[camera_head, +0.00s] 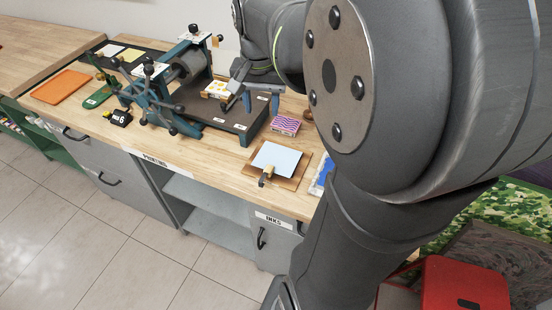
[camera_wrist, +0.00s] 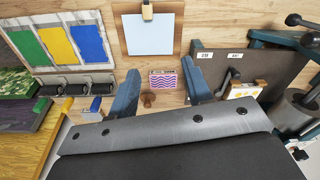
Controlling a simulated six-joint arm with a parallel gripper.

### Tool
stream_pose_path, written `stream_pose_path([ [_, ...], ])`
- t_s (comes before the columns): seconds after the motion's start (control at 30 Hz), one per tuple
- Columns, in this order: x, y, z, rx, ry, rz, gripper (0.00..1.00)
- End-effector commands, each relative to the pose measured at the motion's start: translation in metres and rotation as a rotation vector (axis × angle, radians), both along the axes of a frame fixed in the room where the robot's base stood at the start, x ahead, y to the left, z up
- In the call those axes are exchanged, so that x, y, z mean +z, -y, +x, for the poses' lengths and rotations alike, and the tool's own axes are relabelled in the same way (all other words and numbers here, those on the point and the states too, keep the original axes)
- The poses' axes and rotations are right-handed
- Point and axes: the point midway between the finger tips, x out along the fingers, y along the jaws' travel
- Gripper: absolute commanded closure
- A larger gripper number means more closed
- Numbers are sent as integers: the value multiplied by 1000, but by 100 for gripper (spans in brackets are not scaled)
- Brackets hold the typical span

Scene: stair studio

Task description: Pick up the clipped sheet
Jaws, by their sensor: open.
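The clipped sheet (camera_head: 278,158) is pale blue and lies on a brown board near the front edge of the wooden bench. A dark clip with a tan part (camera_head: 267,172) sits at its near edge. In the wrist view the sheet (camera_wrist: 148,35) is at the top centre, with the clip (camera_wrist: 147,11) at its upper edge. My gripper (camera_wrist: 160,70) is open, its two blue fingers apart with nothing held between them. It is above the bench, beyond the sheet in the head view (camera_head: 261,104). My arm covers part of the bench at right.
A purple-and-pink zigzag box (camera_wrist: 163,80) shows between my fingers, with a brown knob (camera_wrist: 148,100) below it. A printing press (camera_head: 185,75) stands left, with a white-and-yellow box (camera_head: 216,89) on its dark bed. Green, yellow and blue panels (camera_wrist: 55,47) lie at left in the wrist view.

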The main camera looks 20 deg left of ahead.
Motion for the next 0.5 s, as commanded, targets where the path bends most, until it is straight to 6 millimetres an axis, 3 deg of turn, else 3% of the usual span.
stream_pose_path([
  [0.1, -9, 20, -16, -154, -37, -6, 55],
  [0.2, -14, 28, -22, -224, -54, -11, 55],
  [0.37, -31, 30, -25, -249, -62, -16, 55],
  [0.5, -61, 30, -25, -247, -63, -17, 55],
])
